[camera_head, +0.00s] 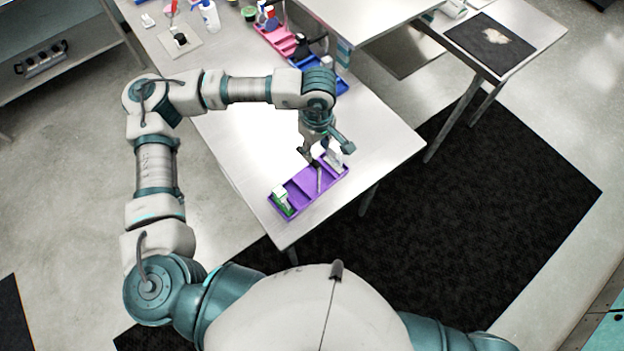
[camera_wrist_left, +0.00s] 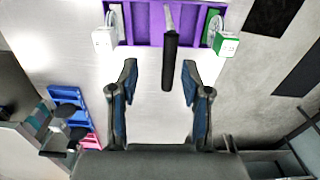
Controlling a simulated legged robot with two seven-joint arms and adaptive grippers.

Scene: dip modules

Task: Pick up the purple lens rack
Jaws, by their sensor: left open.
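The purple lens rack (camera_head: 301,188) lies on the near end of the white table. In the left wrist view the rack (camera_wrist_left: 143,25) crosses the top of the picture. A silver rod with a black handle (camera_wrist_left: 170,62) rises from its middle. White-and-green lens pieces sit at one end (camera_head: 282,198) and white ones at the other (camera_head: 334,158). My left gripper (camera_head: 316,155) is above the rack, pointing down. In the left wrist view its open fingers (camera_wrist_left: 160,78) stand on either side of the black handle, with gaps on both sides. My right gripper is not in view.
A pink rack (camera_head: 270,36) and a blue rack (camera_head: 335,80) stand farther back on the table. A white bottle (camera_head: 209,15) and a small plate with a dark item (camera_head: 180,41) are at the back left. The table (camera_head: 235,135) left of the purple rack is clear.

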